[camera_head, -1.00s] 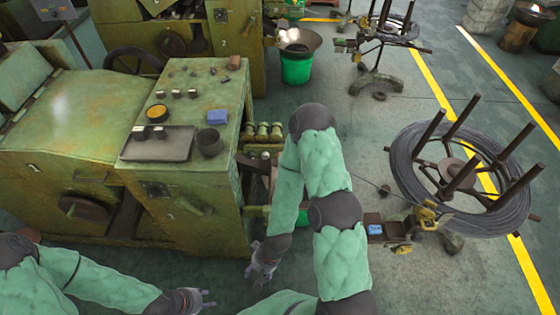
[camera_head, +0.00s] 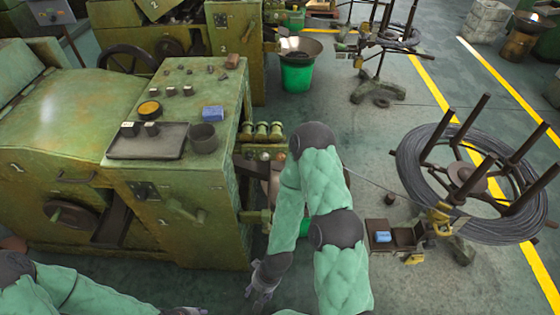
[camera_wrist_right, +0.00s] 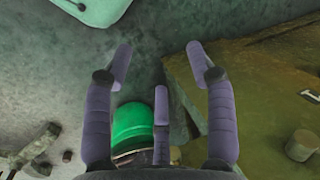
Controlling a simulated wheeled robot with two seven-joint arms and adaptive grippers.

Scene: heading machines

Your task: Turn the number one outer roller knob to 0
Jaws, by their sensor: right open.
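The number one machine (camera_head: 70,120) is the large green machine at the left, marked 1. On its right side is a row of brass-coloured rollers (camera_head: 262,130). Smaller round parts show just below them, partly behind my right arm; I cannot tell which is the outer roller knob. My right gripper (camera_head: 262,287) is low in front of the machine's right side, apart from it. In the wrist view, its fingers (camera_wrist_right: 160,65) are spread and empty. My left gripper (camera_head: 186,311) is mostly cut off at the bottom edge.
A wire coil stand (camera_head: 420,190) is at the right. A green bucket (camera_wrist_right: 132,118) shows beyond the fingers in the wrist view. Grey floor lies between machine and coil.

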